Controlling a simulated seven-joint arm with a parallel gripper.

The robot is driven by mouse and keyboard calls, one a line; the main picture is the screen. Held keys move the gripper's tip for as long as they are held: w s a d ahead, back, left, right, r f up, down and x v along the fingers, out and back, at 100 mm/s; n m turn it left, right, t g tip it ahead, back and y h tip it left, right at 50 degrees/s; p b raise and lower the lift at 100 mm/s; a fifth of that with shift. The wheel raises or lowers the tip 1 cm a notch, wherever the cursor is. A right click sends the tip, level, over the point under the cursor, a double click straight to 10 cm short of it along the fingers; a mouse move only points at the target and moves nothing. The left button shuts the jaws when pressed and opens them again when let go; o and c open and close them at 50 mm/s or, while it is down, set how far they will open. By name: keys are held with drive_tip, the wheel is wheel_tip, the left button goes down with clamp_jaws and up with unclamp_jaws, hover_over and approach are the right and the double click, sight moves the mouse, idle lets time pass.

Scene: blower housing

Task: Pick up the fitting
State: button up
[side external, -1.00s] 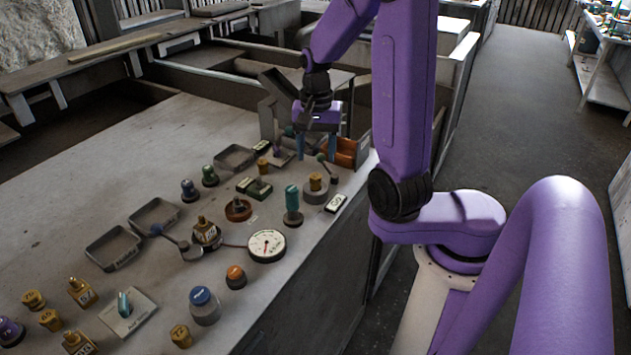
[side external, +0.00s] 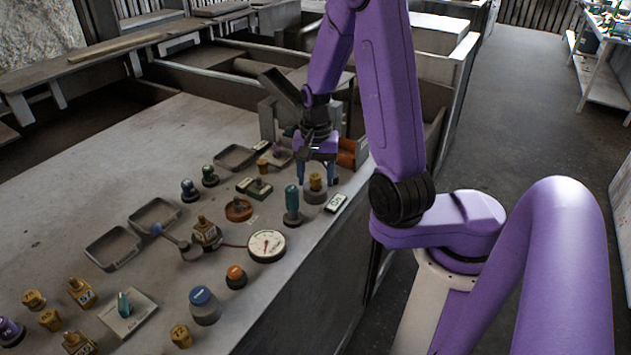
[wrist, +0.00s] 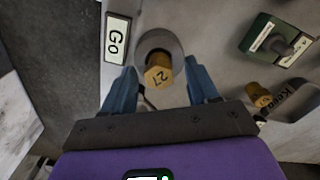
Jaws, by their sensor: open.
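A brass hexagonal fitting (side external: 315,182) stands upright on a round grey base (side external: 316,197) near the table's right edge. In the wrist view the fitting (wrist: 158,74) shows the number 27 and rises from the grey base (wrist: 172,45). My gripper (side external: 316,172) is open, pointing down just above it. In the wrist view its two blue fingers (wrist: 161,88) lie to either side of the fitting, with clear gaps and no visible contact. Nothing is held. Several other brass fittings stand around the table, such as one (side external: 262,166) further back.
A "Go" plate (wrist: 117,38) lies beside the base. A green block with a dark knob (wrist: 278,42) and a "Keep" tray (wrist: 290,104) are to the right in the wrist view. A teal-topped post (side external: 292,199) stands close left of my gripper. A dial (side external: 267,245) lies nearer.

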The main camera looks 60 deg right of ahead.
sight(315, 174)
clamp_jaws()
drive_tip(key=shift+r, duration=0.1)
drive_tip(key=shift+r, duration=0.45)
wheel_tip(315, 174, up, 2)
drive_tip(key=shift+r, duration=0.1)
drive_tip(key=s+a+r, duration=0.2)
drive_tip(key=s+r, duration=0.7)
drive_tip(key=s, duration=0.4)
drive_tip(key=shift+s+a+r, duration=0.3)
drive_tip(key=shift+s+r, duration=0.05)
